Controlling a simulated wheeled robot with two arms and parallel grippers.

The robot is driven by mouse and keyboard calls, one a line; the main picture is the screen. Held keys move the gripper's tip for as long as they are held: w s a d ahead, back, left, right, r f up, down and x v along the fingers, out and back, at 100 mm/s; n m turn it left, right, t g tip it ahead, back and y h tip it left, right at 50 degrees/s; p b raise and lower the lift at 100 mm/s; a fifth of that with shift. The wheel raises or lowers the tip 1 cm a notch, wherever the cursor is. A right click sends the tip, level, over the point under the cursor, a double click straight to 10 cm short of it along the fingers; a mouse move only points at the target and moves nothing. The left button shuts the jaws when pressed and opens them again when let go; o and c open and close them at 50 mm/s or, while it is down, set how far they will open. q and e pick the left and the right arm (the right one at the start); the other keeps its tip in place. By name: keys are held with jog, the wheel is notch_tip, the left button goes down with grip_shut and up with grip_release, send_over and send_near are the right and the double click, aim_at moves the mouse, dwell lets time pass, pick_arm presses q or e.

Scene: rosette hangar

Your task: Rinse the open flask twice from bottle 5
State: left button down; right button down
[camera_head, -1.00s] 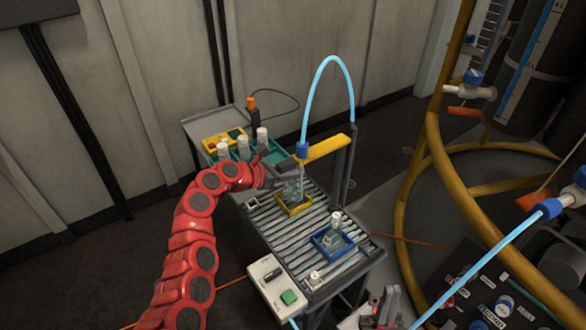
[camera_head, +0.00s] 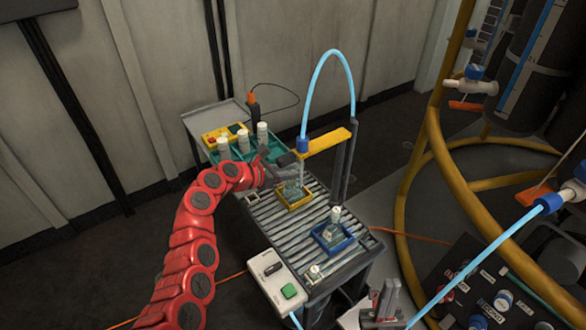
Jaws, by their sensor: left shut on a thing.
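The open flask (camera_head: 290,190), small and clear, stands in the yellow square holder (camera_head: 302,202) on the slatted rack, below the blue nozzle (camera_head: 302,146). My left gripper (camera_head: 289,166) is at the flask's neck, beside the nozzle. It is shut on what looks like the flask; its fingers hide part of the grip. A second flask (camera_head: 333,229) with a white cap stands in the blue square holder (camera_head: 346,243), nearer the front. My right gripper (camera_head: 383,299) is low at the bottom, away from both flasks; its jaw gap is unclear. Bottle 5 cannot be told by number.
A light-blue hose (camera_head: 321,66) loops up from the nozzle on a yellow arm (camera_head: 327,141). White-capped bottles (camera_head: 243,142) stand in a green tray (camera_head: 276,147) behind. A switch box (camera_head: 279,281) with a green button is at the front. A yellow pipe frame (camera_head: 436,150) stands at right.

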dwell(0.4)
pick_arm(q)
jog(key=shift+p, duration=0.5)
jog(key=shift+f, duration=0.15)
jog(key=shift+f, duration=0.2)
jog(key=shift+f, duration=0.3)
jog(key=shift+f+p, duration=0.25)
jog(key=shift+p, duration=0.25)
jog(key=shift+c, duration=2.3)
grip_release()
jog(key=shift+o, duration=0.2)
